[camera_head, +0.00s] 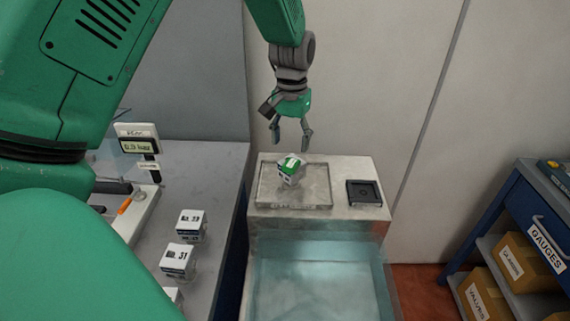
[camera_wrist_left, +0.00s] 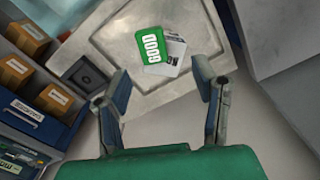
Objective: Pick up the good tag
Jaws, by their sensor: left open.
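The good tag (camera_head: 291,161) is a green piece with white lettering, lying on top of a small white box (camera_head: 288,180) in the shallow tray of the pale stand. In the left wrist view the tag (camera_wrist_left: 149,48) reads "GOOD", and the white box (camera_wrist_left: 175,54) shows beside and under it. My left gripper (camera_head: 292,141) is open and empty, pointing down just above the tag. In the left wrist view its fingers (camera_wrist_left: 164,92) are spread, with the tag beyond the tips. My right gripper is not in view.
A black square pad (camera_head: 364,192) sits on the stand (camera_head: 345,172) right of the tray. A clear bluish bin (camera_head: 315,275) is in front. White numbered boxes (camera_head: 177,259) stand on the grey bench at left. A blue shelf (camera_head: 520,200) with cartons is at right.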

